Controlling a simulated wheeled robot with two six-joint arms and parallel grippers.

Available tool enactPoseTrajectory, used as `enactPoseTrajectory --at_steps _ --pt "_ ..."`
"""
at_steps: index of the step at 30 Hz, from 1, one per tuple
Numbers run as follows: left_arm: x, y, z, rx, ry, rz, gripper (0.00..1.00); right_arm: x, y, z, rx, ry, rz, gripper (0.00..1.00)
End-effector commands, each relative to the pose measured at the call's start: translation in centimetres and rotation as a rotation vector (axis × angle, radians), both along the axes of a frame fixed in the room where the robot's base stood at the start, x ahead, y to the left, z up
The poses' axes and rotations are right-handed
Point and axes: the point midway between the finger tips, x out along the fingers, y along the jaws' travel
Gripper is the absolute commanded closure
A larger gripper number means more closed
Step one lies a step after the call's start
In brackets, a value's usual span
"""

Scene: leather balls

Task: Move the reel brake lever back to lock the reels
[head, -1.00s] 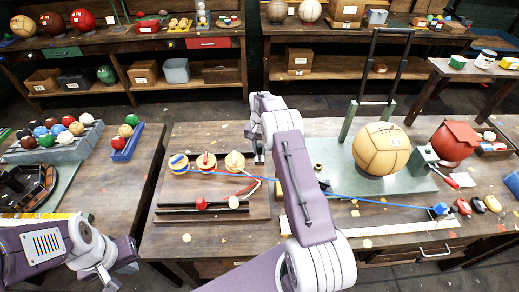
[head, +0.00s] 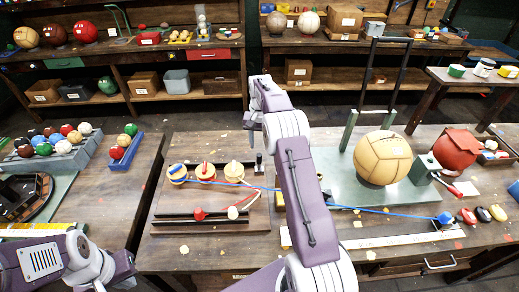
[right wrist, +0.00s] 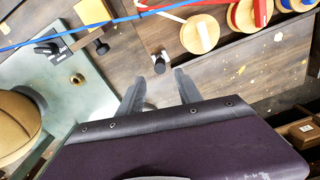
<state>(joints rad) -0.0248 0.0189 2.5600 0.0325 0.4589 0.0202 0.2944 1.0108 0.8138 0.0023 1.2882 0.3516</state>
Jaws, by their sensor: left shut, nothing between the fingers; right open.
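Three round reels (head: 205,172) with blue, red and pale tops sit at the back of a wooden board. A small upright black lever (head: 258,161) stands just right of them. In the right wrist view a dark knob-ended peg (right wrist: 159,64), apparently this lever, shows just beyond and between my fingertips. My right gripper (right wrist: 158,82) is open and empty, with its fingers either side of the peg's line; I cannot tell whether they touch it. In the head view the right gripper (head: 252,136) is above and behind the lever. My left gripper (head: 100,279) is shut and empty at lower left.
A blue cord (head: 340,207) crosses the bench. A green plate (head: 335,170) carrying a tan ball (head: 383,158) lies right of my right arm.

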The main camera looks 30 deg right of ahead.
Motion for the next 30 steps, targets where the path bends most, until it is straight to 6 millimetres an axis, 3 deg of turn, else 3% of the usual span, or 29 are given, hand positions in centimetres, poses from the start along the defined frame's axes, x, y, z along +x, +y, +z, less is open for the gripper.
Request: enactPoseTrajectory --at_steps 4,6,8,9,13,15,16,17,19,21,24,27,30 --pt "0.0 0.0 0.0 0.0 0.0 0.0 1.0 0.0 0.0 0.0 0.0 0.0 0.0 0.59" --pt "0.0 0.0 0.1 0.0 0.0 0.0 1.0 0.0 -0.3 0.0 -0.008 -0.002 0.001 0.75" --pt "0.0 0.0 0.4 0.0 0.0 0.0 1.0 -0.2 -2.1 0.0 -0.057 -0.011 0.013 0.92" --pt "0.0 0.0 0.7 0.0 0.0 0.0 1.0 -0.5 -4.6 0.0 -0.124 -0.023 0.034 1.0" --pt "0.0 0.0 2.2 0.0 0.0 0.0 1.0 -2.4 -15.8 1.2 -0.465 -0.074 0.282 1.0" --pt "0.0 0.0 3.0 0.0 0.0 0.0 1.0 -3.1 -19.6 2.2 -0.616 -0.106 0.536 1.0" --pt "0.0 0.0 3.3 0.0 0.0 0.0 1.0 -3.4 -20.2 2.4 -0.656 -0.125 0.66 1.0" --pt "0.0 0.0 3.6 0.0 0.0 0.0 1.0 -3.7 -20.2 2.4 -0.682 -0.147 0.79 1.0" --pt "0.0 0.0 4.3 0.0 0.0 0.0 1.0 -4.7 -17.9 1.9 -0.686 -0.224 1.086 1.0" --pt "0.0 0.0 4.8 0.0 0.0 0.0 1.0 -6.5 -13.7 1.1 -0.63 -0.328 1.345 1.0" --pt "0.0 0.0 5.2 0.0 0.0 0.0 1.0 -9.8 -7.2 0.4 -0.51 -0.487 1.599 1.0" --pt "0.0 0.0 5.4 0.0 0.0 0.0 1.0 -12.3 -2.9 0.4 -0.419 -0.599 1.725 1.0" --pt "0.0 0.0 5.4 0.0 0.0 0.0 1.0 -13.2 -1.4 0.4 -0.385 -0.64 1.765 1.0"
